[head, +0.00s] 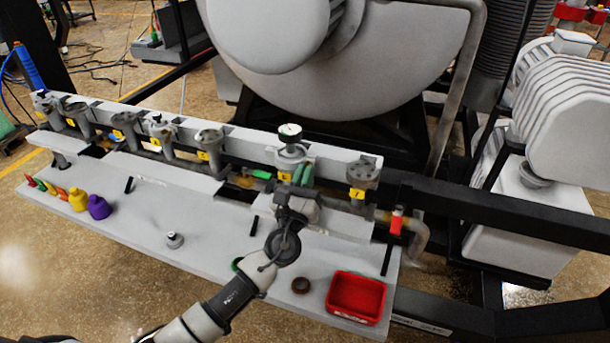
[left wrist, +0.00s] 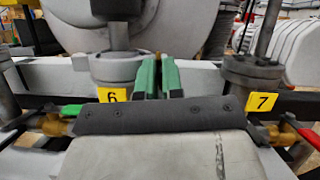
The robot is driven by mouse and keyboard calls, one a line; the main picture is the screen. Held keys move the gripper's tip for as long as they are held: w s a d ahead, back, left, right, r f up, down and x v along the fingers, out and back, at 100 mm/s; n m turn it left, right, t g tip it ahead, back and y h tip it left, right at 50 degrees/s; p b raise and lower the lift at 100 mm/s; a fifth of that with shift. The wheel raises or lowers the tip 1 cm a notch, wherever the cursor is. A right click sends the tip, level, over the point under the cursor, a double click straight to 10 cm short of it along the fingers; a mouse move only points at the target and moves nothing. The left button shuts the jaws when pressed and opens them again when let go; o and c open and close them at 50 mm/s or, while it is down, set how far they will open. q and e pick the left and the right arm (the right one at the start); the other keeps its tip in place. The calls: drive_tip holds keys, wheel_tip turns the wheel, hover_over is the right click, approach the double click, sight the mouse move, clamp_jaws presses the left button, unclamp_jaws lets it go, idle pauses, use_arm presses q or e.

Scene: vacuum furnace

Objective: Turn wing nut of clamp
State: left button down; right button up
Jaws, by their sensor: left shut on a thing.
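My left gripper (head: 303,173) reaches in over the white shelf to the port with the yellow 6 label, below the dial gauge (head: 289,133). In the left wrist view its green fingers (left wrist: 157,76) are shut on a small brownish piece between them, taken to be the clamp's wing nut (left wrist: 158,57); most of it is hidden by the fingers. The clamp itself is hard to make out around the grey flange (head: 290,153) under the gauge. The flange also shows behind the fingers in the left wrist view (left wrist: 115,62). My right gripper is in neither view.
The port with the 7 label (head: 363,174) stands just right of the gripper. A red-handled valve (head: 396,222) is beyond it. A red tray (head: 356,297), a brown ring (head: 301,285), a small metal fitting (head: 174,240) and a purple piece (head: 98,207) are on the shelf.

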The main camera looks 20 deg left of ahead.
use_arm(q)
drive_tip(key=c, duration=1.3)
unclamp_jaws()
drive_tip(key=shift+d, duration=0.1)
drive_tip(key=shift+o, duration=0.2)
drive_tip(key=shift+f, duration=0.1)
